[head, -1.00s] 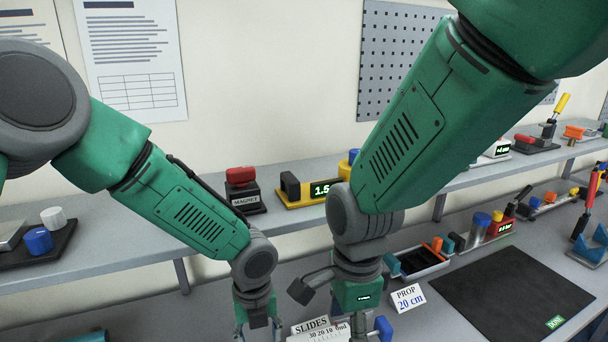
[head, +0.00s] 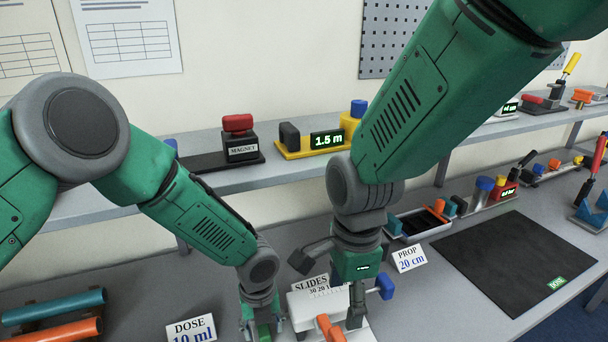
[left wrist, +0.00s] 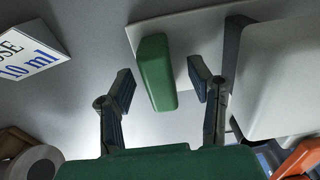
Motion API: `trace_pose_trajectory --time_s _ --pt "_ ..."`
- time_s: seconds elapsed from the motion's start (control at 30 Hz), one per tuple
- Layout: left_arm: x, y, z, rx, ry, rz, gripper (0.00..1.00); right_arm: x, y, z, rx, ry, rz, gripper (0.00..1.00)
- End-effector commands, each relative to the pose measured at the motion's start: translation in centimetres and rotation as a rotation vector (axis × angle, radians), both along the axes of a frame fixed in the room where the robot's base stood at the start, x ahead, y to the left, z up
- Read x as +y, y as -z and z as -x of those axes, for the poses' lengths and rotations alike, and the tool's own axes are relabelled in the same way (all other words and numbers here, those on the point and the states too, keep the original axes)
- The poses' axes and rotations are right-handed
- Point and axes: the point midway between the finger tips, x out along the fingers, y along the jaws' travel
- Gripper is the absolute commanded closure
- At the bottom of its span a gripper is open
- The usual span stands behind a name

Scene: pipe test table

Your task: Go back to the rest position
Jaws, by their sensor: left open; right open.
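My left gripper (head: 262,328) is low in the head view, beside the white device with the SLIDES label (head: 311,284). In the left wrist view its two fingers (left wrist: 164,88) are apart. A green block (left wrist: 156,73) on a pale plate (left wrist: 190,40) shows between them, with gaps at both sides; I cannot tell its depth from the fingertips. My right gripper (head: 355,308) points down at the right part of the white device, near a blue knob (head: 385,286). Its fingertips are small and partly hidden against the device.
A DOSE 10 ml card (head: 191,329) and teal and orange pipes (head: 55,330) lie at the left. A PROP 20 cm card (head: 409,258), a tray (head: 420,226) and a black mat (head: 515,265) are right. The shelf (head: 215,180) runs behind both arms.

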Motion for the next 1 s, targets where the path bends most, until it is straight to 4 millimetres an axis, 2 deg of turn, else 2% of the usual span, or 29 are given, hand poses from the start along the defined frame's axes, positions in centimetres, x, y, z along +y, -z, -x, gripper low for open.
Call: trace_pose_trajectory --time_s 0.03,0.1,0.6,0.83,1.0 --pt "0.0 0.8 0.0 0.000 0.000 0.000 0.53 0.1 1.1 0.3 0.003 -0.009 0.012 0.40" --pt "0.0 1.3 0.0 0.000 0.000 0.000 0.53 0.1 1.4 0.3 0.003 -0.009 0.012 0.40" --pt "0.0 0.9 0.0 0.000 0.000 0.000 0.53 0.0 1.9 0.2 0.004 -0.007 0.014 0.40" --pt "0.0 0.6 0.0 0.000 0.000 0.000 0.53 0.0 0.8 0.2 0.003 -0.007 0.013 0.40" --pt "0.0 -1.6 0.0 -0.001 0.000 0.001 0.53 0.2 -1.0 0.2 0.000 -0.009 0.011 0.40"
